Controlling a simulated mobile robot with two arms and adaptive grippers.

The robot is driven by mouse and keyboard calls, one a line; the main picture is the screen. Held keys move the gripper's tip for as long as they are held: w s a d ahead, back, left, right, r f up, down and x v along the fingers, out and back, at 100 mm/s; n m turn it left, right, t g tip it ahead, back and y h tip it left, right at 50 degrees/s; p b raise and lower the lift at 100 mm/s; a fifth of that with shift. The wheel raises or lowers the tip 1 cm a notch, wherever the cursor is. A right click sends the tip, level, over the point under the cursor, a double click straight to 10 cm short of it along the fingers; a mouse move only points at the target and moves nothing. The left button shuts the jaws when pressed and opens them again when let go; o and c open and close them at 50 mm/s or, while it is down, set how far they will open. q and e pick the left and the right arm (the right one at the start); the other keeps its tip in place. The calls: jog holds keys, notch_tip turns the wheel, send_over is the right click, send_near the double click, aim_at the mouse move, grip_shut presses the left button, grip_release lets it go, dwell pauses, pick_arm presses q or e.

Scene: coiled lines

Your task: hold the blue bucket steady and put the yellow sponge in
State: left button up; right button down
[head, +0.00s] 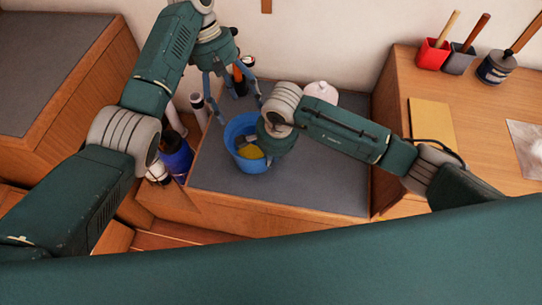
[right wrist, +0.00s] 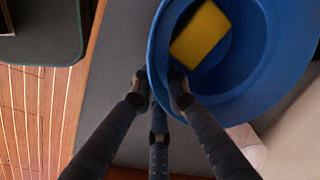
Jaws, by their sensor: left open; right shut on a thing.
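The blue bucket (head: 235,130) stands on the grey mat top of a low wooden cabinet; its opening shows in the right wrist view (right wrist: 265,85). The yellow sponge (head: 250,152) lies inside the bucket, also seen in the right wrist view (right wrist: 200,35). My right gripper (right wrist: 158,85) is shut on the bucket's rim, with fingers on either side of the wall. In the head view my right wrist hides its fingers. My left gripper (head: 234,103) is open and empty, just behind and above the bucket's far rim.
Several bottles (head: 178,155) stand to the left of the bucket. A white rounded object (head: 321,92) is behind my right forearm. Red (head: 432,55) and grey (head: 460,60) holders stand on the right desk. The front of the grey mat (head: 300,195) is clear.

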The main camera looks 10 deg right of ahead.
jog(key=c, duration=1.6)
grip_release()
jog(key=shift+c, duration=0.2)
notch_tip(320, 180, up, 12)
jog(key=s, duration=0.1)
jog(key=shift+s+d, duration=0.15)
jog(key=shift+d, duration=0.3)
